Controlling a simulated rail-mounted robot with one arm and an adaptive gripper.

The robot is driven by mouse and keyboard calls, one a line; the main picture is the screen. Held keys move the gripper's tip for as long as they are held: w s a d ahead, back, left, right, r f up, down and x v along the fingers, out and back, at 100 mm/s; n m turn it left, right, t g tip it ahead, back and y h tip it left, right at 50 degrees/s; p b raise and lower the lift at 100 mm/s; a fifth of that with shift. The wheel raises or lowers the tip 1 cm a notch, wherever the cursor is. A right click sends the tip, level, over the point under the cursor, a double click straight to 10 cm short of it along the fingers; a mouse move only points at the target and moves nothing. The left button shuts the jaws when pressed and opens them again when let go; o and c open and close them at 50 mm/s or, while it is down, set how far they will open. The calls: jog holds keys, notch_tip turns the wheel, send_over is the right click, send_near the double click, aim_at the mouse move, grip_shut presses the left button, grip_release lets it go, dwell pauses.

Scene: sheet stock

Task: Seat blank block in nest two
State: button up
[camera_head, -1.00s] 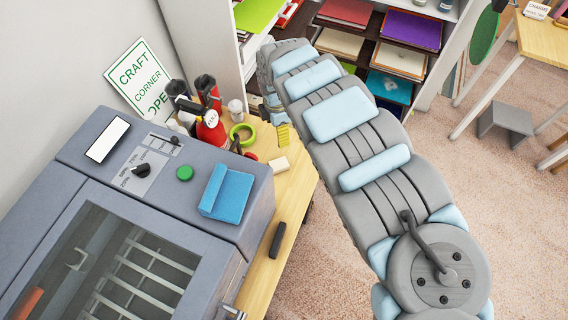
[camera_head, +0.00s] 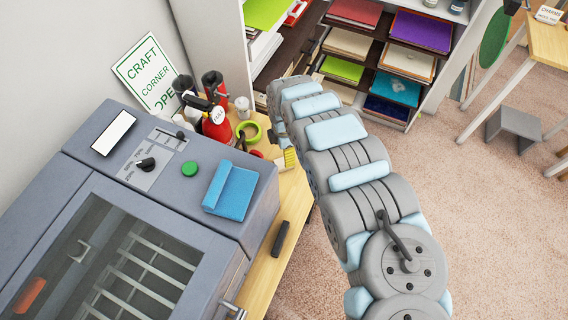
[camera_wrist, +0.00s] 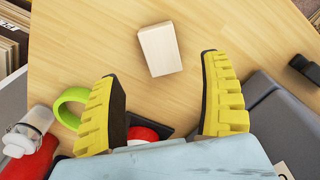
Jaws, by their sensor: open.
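A pale, plain block (camera_wrist: 160,49) lies on the wooden table in the wrist view, just beyond the fingertips and roughly between them. My gripper (camera_wrist: 160,68) has yellow ribbed fingers spread apart with nothing between them. In the head view my gripper (camera_head: 290,158) shows only as a bit of yellow at the table's right edge, partly behind my arm. I cannot make out a nest in either view.
The wooden table (camera_head: 291,205) holds a green tape ring (camera_head: 248,132), a red bottle (camera_head: 216,125) and a dark bar (camera_head: 280,239). A large grey machine (camera_head: 165,200) fills the left. A shelf of coloured sheets (camera_head: 420,30) stands behind.

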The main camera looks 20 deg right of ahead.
jog(key=shift+s+f, duration=0.1)
jog(key=shift+f, duration=3.35)
jog(key=c, duration=1.3)
jog(key=shift+r, duration=0.1)
